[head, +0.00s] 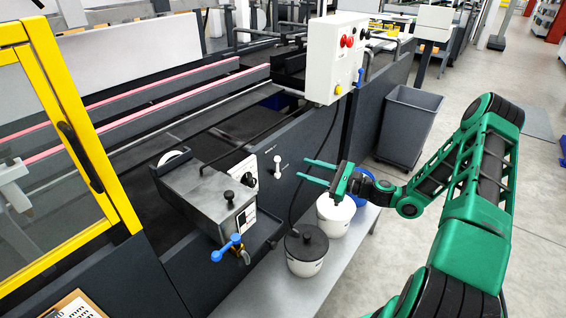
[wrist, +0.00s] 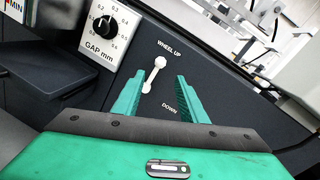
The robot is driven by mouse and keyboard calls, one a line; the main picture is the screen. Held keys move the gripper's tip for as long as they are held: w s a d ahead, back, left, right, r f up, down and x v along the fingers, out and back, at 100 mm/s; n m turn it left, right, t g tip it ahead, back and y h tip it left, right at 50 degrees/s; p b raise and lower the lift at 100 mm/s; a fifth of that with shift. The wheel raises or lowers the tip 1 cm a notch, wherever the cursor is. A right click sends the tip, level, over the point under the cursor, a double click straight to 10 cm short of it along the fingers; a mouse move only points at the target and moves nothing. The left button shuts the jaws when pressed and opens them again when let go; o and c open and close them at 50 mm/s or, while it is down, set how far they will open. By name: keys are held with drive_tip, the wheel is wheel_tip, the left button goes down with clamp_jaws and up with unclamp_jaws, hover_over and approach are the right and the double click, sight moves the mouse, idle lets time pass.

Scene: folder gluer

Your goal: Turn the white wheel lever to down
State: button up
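The white wheel lever (wrist: 154,74) is on the dark machine panel, between the printed words WHEEL UP above and DOWN below. In the wrist view its round knob end is at the top, near WHEEL UP, and its arm slants down to a smaller lower end. It also shows as a small white lever in the head view (head: 278,166). My gripper (head: 306,170) is open, with its two green fingers pointing at the panel. In the wrist view the fingers (wrist: 160,95) stand on either side of the lever; I cannot tell whether they touch it.
A GAP mm dial (wrist: 104,26) sits left of the lever. A grey glue unit (head: 205,195) with a blue-handled valve (head: 228,247) stands left in the head view. White pots (head: 306,262) stand below on a shelf. A control box (head: 335,58) is above.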

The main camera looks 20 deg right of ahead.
sight(277, 167)
drive_tip(key=x, duration=1)
drive_tip(key=shift+w+a, duration=0.25)
drive_tip(key=shift+w, duration=0.05)
